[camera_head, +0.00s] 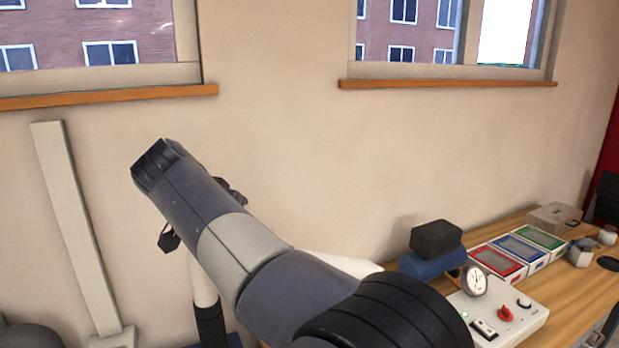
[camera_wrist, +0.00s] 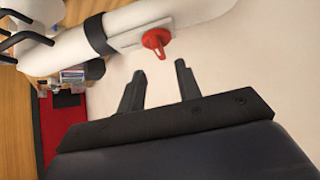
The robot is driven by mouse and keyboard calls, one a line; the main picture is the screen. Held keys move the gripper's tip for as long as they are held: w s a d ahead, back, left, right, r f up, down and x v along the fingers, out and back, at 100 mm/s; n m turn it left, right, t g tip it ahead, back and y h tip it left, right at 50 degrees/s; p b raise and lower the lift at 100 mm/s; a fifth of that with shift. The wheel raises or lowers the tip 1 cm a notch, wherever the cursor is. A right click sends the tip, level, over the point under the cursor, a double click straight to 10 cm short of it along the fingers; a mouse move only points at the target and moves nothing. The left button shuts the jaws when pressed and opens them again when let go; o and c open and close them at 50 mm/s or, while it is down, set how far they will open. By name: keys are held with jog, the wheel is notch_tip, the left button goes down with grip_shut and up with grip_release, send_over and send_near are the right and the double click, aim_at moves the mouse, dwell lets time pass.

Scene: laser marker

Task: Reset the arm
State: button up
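My gripper (camera_wrist: 159,72) shows in the wrist view with its two dark fingers apart and nothing between them. Past the fingertips is a red knob (camera_wrist: 156,40) on a pale plate, on a white tube-like body (camera_wrist: 75,48) with a black band. I cannot tell how far the knob is from the fingers. In the head view my arm (camera_head: 225,240) reaches up to the left in front of the wall. It hides most of my gripper there.
A wooden bench (camera_head: 572,290) at right holds a white control box (camera_head: 525,313) with a gauge (camera_head: 475,281) and red knob (camera_head: 505,314). Behind are red, blue and green trays (camera_head: 497,263) and a black block on a blue base (camera_head: 433,263). A pale post (camera_head: 75,220) stands at left.

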jog(key=d+v, duration=0.1)
jog(key=v, duration=0.4)
jog(key=x, duration=0.3)
jog(key=p+x, duration=0.1)
jog(key=x, duration=0.6)
jog(key=shift+w+a+f, duration=0.2)
jog(key=shift+w+a, duration=0.1)
jog(key=shift+w, duration=0.05)
jog(key=shift+w+f+n+y, duration=0.1)
jog(key=shift+f+n+y, duration=0.1)
jog(key=shift+n+y, duration=0.1)
jog(key=shift+d+r+n+y+b, duration=0.15)
jog(key=shift+n+y+b, duration=0.3)
jog(key=shift+n, duration=0.35)
jog(key=shift+d+n+y, duration=0.2)
jog(key=shift+n+y, duration=1.85)
jog(key=shift+n, duration=0.55)
jog(key=shift+n+b, duration=0.3)
